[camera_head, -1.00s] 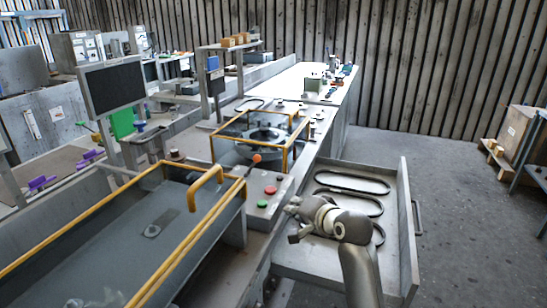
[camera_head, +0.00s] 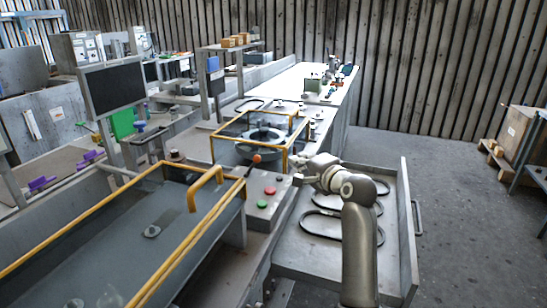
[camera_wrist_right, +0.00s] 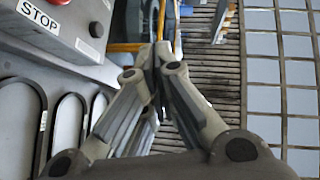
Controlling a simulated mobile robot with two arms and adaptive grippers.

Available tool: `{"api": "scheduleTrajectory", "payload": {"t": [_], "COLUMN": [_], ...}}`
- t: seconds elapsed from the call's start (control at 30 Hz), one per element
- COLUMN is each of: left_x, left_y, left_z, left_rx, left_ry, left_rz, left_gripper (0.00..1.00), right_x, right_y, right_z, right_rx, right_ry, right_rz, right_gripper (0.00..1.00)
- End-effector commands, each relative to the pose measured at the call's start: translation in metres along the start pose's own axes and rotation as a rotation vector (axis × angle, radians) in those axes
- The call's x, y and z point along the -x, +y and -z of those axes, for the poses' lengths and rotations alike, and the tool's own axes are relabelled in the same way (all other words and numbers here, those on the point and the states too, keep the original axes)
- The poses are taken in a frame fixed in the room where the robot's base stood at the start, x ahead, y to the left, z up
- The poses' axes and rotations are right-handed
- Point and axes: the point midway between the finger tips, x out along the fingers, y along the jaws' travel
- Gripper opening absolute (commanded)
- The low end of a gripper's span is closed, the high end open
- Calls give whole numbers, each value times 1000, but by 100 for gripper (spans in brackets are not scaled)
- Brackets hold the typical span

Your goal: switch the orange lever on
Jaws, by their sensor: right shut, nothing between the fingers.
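The orange lever (camera_head: 257,158) is a dark rod with an orange knob. It stands tilted at the back left of a grey control box (camera_head: 268,190) that carries a red and a green button. My right gripper (camera_head: 296,170) is shut and empty, to the right of the box and the lever, apart from the knob. In the right wrist view my right gripper (camera_wrist_right: 157,55) has its fingers together, and the box's STOP label (camera_wrist_right: 22,9) shows at the upper left; the lever cannot be made out there. My left gripper is not in view.
A yellow-framed guard (camera_head: 262,120) stands behind the lever over a round housing. Another yellow-railed cover (camera_head: 205,188) is close on the left. An open drawer (camera_head: 405,200) with black belts lies below my right arm. Open floor is at the right.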

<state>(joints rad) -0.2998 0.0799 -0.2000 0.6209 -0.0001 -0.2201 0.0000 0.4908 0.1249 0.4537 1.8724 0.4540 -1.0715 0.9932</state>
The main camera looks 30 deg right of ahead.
Motion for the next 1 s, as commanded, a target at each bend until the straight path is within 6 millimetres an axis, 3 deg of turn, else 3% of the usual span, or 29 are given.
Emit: {"api": "scheduleTrajectory", "payload": {"t": [0.6,0.8,1.0], "left_x": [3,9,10], "left_y": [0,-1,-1], "left_z": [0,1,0], "left_rx": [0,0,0], "left_ry": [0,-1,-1], "left_rz": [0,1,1], "left_gripper": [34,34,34], "right_x": [-87,-92,-94], "right_y": [0,-1,0], "right_z": [0,-30,-39], "right_rx": [0,0,1], "right_ry": [0,-1,0], "right_rz": [-1,0,-1], "right_gripper": [0,0,0]}}
